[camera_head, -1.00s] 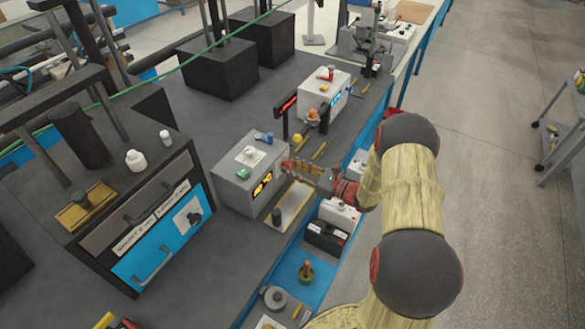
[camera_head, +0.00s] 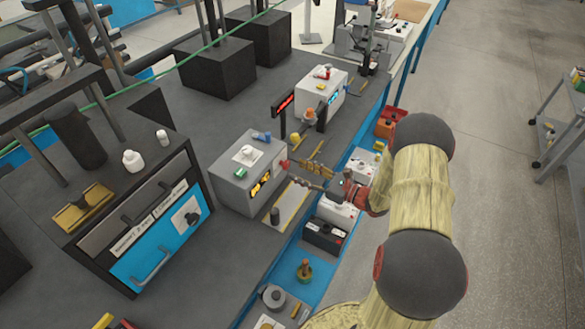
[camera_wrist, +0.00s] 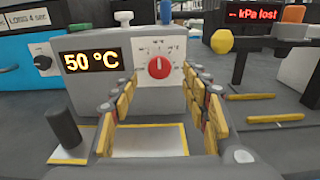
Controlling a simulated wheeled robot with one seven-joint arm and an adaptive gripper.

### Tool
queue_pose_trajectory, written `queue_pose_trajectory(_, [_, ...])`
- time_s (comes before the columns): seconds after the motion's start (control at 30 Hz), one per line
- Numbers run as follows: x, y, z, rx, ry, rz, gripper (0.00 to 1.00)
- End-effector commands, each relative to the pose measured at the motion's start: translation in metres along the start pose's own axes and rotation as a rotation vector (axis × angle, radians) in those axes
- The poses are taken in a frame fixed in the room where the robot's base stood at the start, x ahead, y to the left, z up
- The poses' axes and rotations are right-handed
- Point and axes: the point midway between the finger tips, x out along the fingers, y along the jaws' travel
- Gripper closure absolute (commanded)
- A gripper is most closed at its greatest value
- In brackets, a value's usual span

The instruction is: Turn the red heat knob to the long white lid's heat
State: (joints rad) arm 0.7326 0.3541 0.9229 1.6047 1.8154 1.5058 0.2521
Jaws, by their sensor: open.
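The red heat knob (camera_wrist: 158,67) sits on a white dial plate on the front of a grey box. It is round, with a pale pointer mark standing about upright; the scale labels are too small to read. The box's amber display (camera_wrist: 91,61) reads 50 °C. My gripper (camera_wrist: 164,92) is open and empty, its fingers spread to either side below the knob, apart from it. In the head view my gripper (camera_head: 302,172) is just right of the grey box (camera_head: 232,184). I cannot tell which thing is the long white lid.
A yellow-edged plate (camera_wrist: 150,141) lies before the box, with a dark cylinder (camera_wrist: 65,128) at its left. Yellow bars (camera_wrist: 275,118) lie right. A red sign (camera_wrist: 251,15) reads "kPa lost". A blue-fronted drawer unit (camera_head: 160,250) stands left.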

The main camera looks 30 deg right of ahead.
Motion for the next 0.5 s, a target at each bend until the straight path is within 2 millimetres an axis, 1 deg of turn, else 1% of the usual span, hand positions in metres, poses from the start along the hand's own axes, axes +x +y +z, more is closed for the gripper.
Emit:
queue_pose_trajectory(0.03, [-0.012, -0.002, 0.000, 0.001, -0.001, -0.006, 0.54])
queue_pose_trajectory(0.2, [-0.045, -0.001, 0.000, 0.001, 0.000, -0.005, 0.54])
queue_pose_trajectory(0.33, [-0.062, -0.001, 0.000, 0.000, 0.000, -0.003, 0.54])
queue_pose_trajectory(0.5, [-0.073, 0.000, 0.000, 0.000, -0.001, -0.001, 0.54])
